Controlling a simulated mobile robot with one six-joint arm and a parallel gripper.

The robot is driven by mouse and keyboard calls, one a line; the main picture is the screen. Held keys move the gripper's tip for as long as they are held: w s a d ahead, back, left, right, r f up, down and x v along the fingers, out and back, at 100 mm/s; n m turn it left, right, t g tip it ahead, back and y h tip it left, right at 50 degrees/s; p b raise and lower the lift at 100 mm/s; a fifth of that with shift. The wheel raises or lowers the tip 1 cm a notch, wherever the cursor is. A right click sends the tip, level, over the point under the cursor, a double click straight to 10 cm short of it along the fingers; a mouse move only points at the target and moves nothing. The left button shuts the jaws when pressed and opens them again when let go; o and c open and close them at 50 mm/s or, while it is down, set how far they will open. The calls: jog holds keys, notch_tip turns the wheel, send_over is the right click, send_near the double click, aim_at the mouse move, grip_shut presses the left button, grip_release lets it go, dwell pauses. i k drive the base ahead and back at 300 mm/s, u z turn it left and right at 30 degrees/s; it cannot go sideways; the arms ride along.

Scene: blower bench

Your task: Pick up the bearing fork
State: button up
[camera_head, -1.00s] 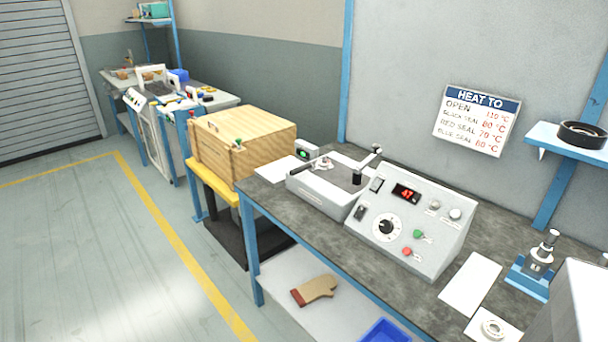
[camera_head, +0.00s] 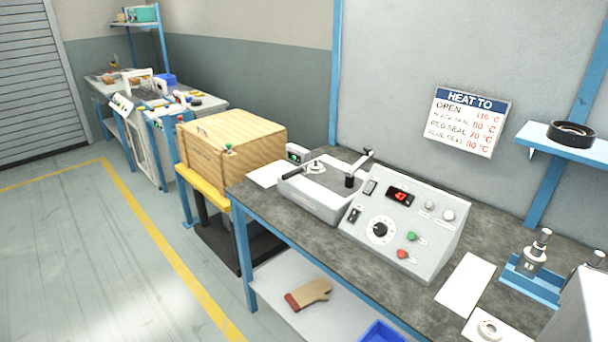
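I cannot pick out a bearing fork for certain in this view. A grey heater unit (camera_head: 405,228) with a red display reading 47, a dial and green and red buttons stands on the near bench (camera_head: 300,232). On its left part lies a flat plate with a black handle (camera_head: 291,174) and an upright black knob (camera_head: 349,180). A pale ring (camera_head: 489,329) lies on a white sheet at the bottom right. My gripper is not in view.
A wooden box (camera_head: 232,144) stands on a yellow-edged stand left of the bench. A dark ring (camera_head: 570,134) sits on a blue wall shelf. A blue fixture (camera_head: 532,281) holds a metal part. A mitt (camera_head: 308,294) lies on the lower shelf. The left floor is clear.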

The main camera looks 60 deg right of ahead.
aim_at(289, 175)
jog(key=i, duration=0.9)
